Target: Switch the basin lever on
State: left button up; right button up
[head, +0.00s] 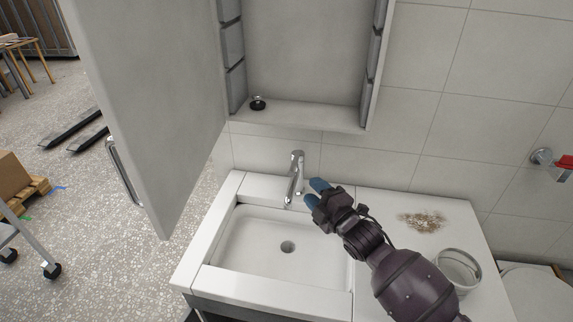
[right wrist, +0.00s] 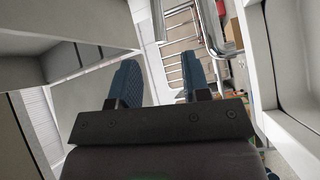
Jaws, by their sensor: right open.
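The chrome basin tap (head: 292,188) stands upright at the back edge of the white basin (head: 235,275). Its lever (head: 297,155) is on top of the tap body. My right gripper (head: 313,192) has blue fingertips and is just right of the tap, below lever height. It appears apart from the tap. The gripper is open and empty; its two fingers also show spread in the right wrist view (right wrist: 160,80). No water stream is visible. My left gripper is not in view.
An open cabinet (head: 300,60) hangs above the basin, with its door (head: 150,110) swung out at the left. A small black item (head: 258,103) sits on its shelf. The counter right of the basin holds a brown stain (head: 423,222) and a round container (head: 459,268).

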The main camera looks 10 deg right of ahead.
aim_at(292, 167)
jog(key=x, duration=1)
grip_shut()
